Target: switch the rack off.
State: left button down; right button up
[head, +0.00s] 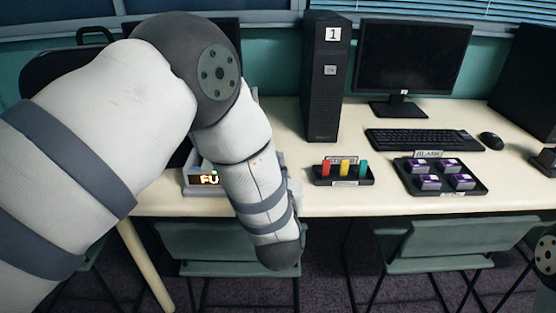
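I cannot tell for certain which thing is the rack. A tall black tower (322,110) stands upright on the table with a "1" label and a small grey plate whose text is too small to read surely. A small black holder (324,179) with red, yellow and green upright pieces stands at the table's front edge. A light box with a lit display (205,180) reading "FU" is partly hidden behind my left arm. My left arm crosses the left half of the view; its gripper is not visible. Only a bit of my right arm shows at the lower right edge.
A monitor (413,58), keyboard (420,139) and mouse (491,141) are right of the tower. A black tray (455,188) holds several purple-and-white blocks. Green chairs (455,244) stand before the table (420,206). A dark case (60,68) is behind my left arm.

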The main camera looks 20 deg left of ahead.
pick_arm(q)
jog(key=shift+w, duration=0.1)
pick_arm(e)
jog(key=shift+w, duration=0.1)
pick_arm(q)
jog(key=x, duration=0.3)
jog(key=b+x, duration=0.1)
jog(key=x, duration=0.2)
jog(key=b+x, duration=0.1)
jog(key=x, duration=0.3)
jog(key=shift+a+f, duration=0.15)
jog(key=shift+f, duration=0.25)
notch_tip(320, 180, down, 3)
jog(key=shift+w+r, duration=0.1)
jog(key=shift+r, duration=0.1)
jog(key=shift+w+f, duration=0.1)
jog(key=shift+f, duration=0.35)
pick_arm(e)
jog(key=s+f+g, duration=0.1)
jog(key=s+f, duration=0.1)
jog(key=shift+s+f, duration=0.35)
jog(key=shift+f, duration=0.05)
